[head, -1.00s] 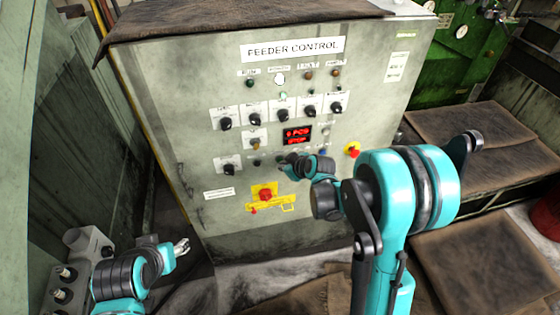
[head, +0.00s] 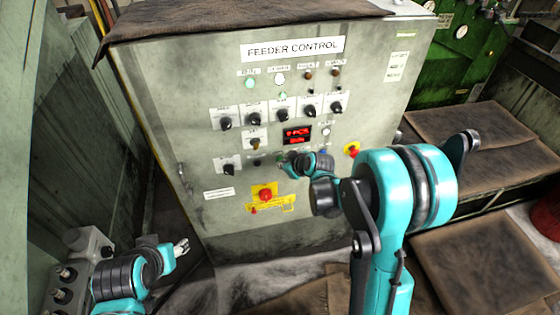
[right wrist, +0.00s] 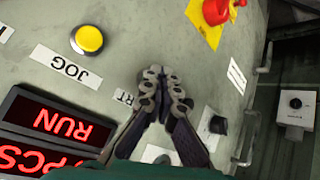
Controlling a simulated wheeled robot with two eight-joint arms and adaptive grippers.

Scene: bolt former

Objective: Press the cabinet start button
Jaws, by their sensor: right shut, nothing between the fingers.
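The feeder control cabinet (head: 215,60) faces me, with knobs, lamps and buttons on its front. My right gripper (head: 283,159) is at the panel below the red display (head: 297,135). In the right wrist view the right gripper (right wrist: 163,76) is shut and empty, its fingertips at the panel surface. A label ending in "RT" (right wrist: 124,97) is partly covered beside the fingers. The start button itself is hidden behind the gripper, so contact cannot be seen. The display (right wrist: 58,125) reads "RUN" there. My left gripper (head: 182,246) is low at the left, away from the panel.
A yellow button (right wrist: 88,39) labelled "JOG" is near the right fingers. A red emergency knob on a yellow plate (head: 265,194) is below, and another red knob (head: 352,150) is at the right. A grey switch box (head: 88,243) stands at lower left.

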